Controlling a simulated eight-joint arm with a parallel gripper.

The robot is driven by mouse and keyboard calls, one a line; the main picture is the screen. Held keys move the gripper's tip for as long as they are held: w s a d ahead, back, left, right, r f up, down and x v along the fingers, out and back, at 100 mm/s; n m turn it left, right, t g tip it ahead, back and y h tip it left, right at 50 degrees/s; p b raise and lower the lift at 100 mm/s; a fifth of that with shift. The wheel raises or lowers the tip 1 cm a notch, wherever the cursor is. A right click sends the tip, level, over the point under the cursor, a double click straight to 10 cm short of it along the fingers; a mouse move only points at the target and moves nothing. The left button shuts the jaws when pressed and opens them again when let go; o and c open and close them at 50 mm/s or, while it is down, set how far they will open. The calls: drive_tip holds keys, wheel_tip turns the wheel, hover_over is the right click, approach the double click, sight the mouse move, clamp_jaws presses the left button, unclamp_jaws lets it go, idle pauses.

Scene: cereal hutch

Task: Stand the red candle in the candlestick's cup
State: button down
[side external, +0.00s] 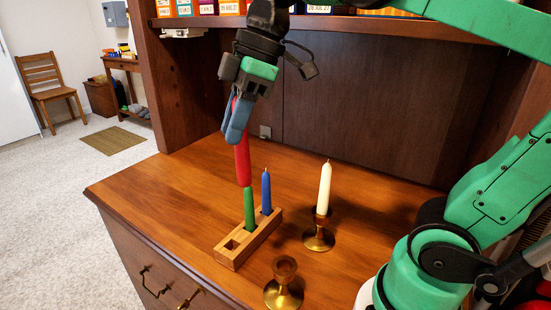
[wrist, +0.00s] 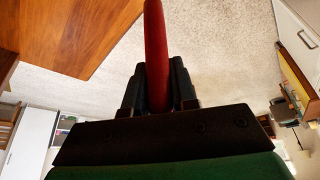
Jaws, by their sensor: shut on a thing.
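My gripper (side external: 235,125) is shut on the red candle (side external: 242,160), which hangs nearly upright, slightly tilted, above the wooden holder block. In the wrist view the red candle (wrist: 156,45) stands out between the fingers (wrist: 158,85). An empty brass candlestick (side external: 284,285) stands at the front of the hutch top, its cup open. A second brass candlestick (side external: 319,238) behind it to the right holds a cream candle (side external: 324,188). The red candle is apart from both candlesticks; its lower end is close to the green candle's top in the side view.
The wooden block (side external: 232,252) holds a green candle (side external: 249,210) and a blue candle (side external: 266,192), with an empty socket at its near end. A shelf (side external: 340,27) with boxes is overhead. The hutch top (side external: 150,195) is clear at left.

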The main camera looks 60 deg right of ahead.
drive_tip(key=s+a+f+n+g, duration=0.1)
drive_tip(key=s+f+n, duration=0.2)
drive_tip(key=s+f, duration=0.5)
drive_tip(key=shift+f+n+y, duration=0.3)
drive_tip(key=shift+f, duration=1.2)
drive_tip(key=shift+f, duration=1.45)
drive_tip(key=shift+c, duration=1.5)
unclamp_jaws()
drive_tip(key=shift+v, duration=2.5)
drive_tip(key=shift+w, duration=0.1)
